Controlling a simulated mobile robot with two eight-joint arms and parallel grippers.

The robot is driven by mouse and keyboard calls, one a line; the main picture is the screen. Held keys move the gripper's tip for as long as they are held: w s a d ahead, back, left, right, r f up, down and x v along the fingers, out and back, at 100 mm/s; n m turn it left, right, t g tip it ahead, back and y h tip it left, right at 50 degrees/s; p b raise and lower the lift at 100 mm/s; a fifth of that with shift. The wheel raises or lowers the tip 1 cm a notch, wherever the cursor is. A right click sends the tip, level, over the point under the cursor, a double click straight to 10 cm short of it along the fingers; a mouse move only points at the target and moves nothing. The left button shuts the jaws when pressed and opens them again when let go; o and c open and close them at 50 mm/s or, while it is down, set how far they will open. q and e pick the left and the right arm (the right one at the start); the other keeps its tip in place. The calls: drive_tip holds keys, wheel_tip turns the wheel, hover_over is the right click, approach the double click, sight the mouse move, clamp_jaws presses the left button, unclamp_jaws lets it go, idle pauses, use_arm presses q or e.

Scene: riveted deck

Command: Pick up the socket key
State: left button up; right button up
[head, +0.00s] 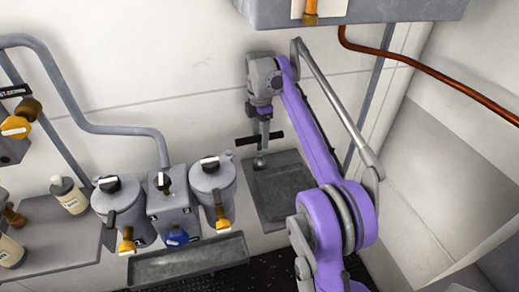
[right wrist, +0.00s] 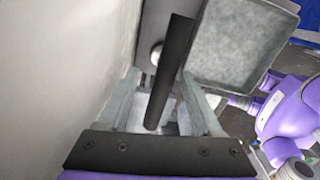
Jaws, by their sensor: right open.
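The socket key (head: 243,141) has a black crossbar and a grey shaft with a rounded lower part, at the wall above the grey tray in the head view. In the right wrist view its black bar (right wrist: 168,75) runs lengthwise between my fingers. My right gripper (head: 264,128) points down at the crossbar. It is open, with a grey finger on each side of the bar in the wrist view (right wrist: 160,85). Whether a finger touches the bar cannot be told. The gripper hides the crossbar's middle. My left gripper is not in view.
A shallow grey tray (head: 283,190) sits below the key. Grey canisters with yellow taps, one of them here (head: 213,182), stand to the left. A wall box (head: 400,10) with a copper pipe (head: 430,77) hangs above my arm. A trough (head: 190,263) lies in front.

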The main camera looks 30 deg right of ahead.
sight(260, 161)
drive_tip(key=f, duration=0.2)
drive_tip(key=f+b, duration=0.1)
drive_tip(key=f, duration=0.3)
drive_tip(key=shift+s+a+f, duration=0.2)
drive_tip(key=shift+a+f, duration=0.05)
drive_tip(key=shift+c, duration=0.3)
clamp_jaws()
